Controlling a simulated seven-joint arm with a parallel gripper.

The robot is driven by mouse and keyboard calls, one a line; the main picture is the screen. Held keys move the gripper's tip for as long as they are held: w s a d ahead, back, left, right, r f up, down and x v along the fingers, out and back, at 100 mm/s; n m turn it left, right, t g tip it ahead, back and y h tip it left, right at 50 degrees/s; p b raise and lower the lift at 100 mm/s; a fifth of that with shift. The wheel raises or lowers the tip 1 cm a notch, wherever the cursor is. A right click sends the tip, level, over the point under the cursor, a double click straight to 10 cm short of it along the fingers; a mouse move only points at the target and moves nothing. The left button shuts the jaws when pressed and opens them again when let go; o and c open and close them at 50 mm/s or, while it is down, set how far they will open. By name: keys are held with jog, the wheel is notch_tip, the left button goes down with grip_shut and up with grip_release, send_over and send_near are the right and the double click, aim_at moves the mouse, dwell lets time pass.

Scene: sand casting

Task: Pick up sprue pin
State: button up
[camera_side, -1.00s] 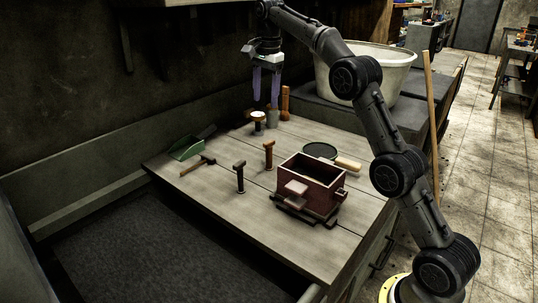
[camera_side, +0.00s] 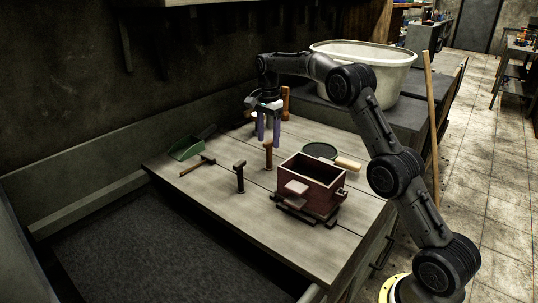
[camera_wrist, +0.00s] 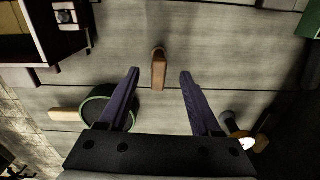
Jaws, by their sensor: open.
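A brown wooden pin (camera_side: 268,158) with a wider top stands upright on the bench, and it also shows in the wrist view (camera_wrist: 158,72). A darker pin (camera_side: 239,180) of similar shape stands nearer the front. I cannot tell by looks alone which is the sprue pin. My gripper (camera_side: 268,142) points down with two purple fingers, open and empty. It is just above the brown pin. In the wrist view, the brown pin lies between the open fingertips (camera_wrist: 160,72), without visible contact. The darker pin is not seen in the wrist view.
A reddish-brown flask (camera_side: 302,195) stands to the right, with a sieve (camera_side: 320,151) behind it. A green scoop (camera_side: 185,148) and a hammer (camera_side: 197,166) lie at left. Tools behind my gripper are partly hidden. The bench's (camera_side: 220,205) front left is clear.

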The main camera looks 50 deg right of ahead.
aim_at(269, 146)
jog(key=shift+f, duration=2.7)
grip_shut()
